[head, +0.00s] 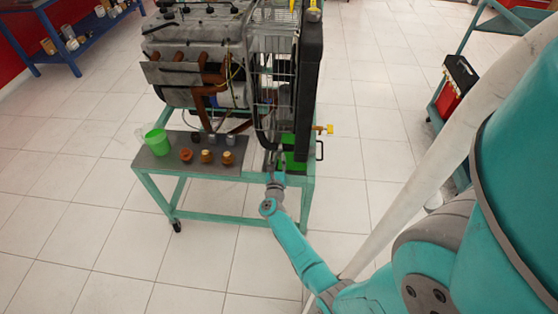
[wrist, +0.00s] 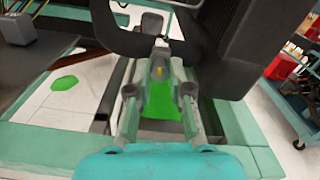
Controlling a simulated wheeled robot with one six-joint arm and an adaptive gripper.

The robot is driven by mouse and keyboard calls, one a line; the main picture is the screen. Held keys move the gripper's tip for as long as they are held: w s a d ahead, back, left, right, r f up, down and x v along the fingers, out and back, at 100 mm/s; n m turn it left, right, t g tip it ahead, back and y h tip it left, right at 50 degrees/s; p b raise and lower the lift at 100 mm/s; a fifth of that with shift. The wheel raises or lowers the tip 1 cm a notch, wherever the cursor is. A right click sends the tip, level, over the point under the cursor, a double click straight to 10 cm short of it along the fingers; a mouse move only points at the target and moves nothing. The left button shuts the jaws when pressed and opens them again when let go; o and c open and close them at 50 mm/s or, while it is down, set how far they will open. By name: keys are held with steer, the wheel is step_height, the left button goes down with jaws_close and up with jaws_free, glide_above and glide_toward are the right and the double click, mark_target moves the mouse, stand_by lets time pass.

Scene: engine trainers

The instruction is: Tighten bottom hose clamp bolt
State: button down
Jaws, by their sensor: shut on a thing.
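The engine trainer (head: 200,55) stands on a teal wheeled frame, with a dark radiator (head: 308,85) on its right side. A black lower hose (head: 263,138) runs down beside the radiator; it also shows across the top of the wrist view (wrist: 140,42). My gripper (head: 278,172) is at the front of the frame, low beside the radiator. In the wrist view my gripper (wrist: 158,78) is shut on a small grey part with a yellow mark, just below the hose. I take this part as the hose clamp bolt, but its shape is partly hidden by the fingers.
A green cup (head: 157,142) and several brown-topped parts (head: 207,156) sit on the frame's grey shelf. A green patch (wrist: 63,84) lies left of the fingers. A teal cart (wrist: 300,115) stands right. The floor in front is clear.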

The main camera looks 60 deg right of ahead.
steer(key=shift+f+m, duration=0.1)
steer(key=shift+m, duration=1.4)
steer(key=c, duration=1.1)
jaws_free()
steer(key=shift+o, duration=0.2)
steer(key=v, duration=1.2)
steer(key=shift+s, duration=0.1)
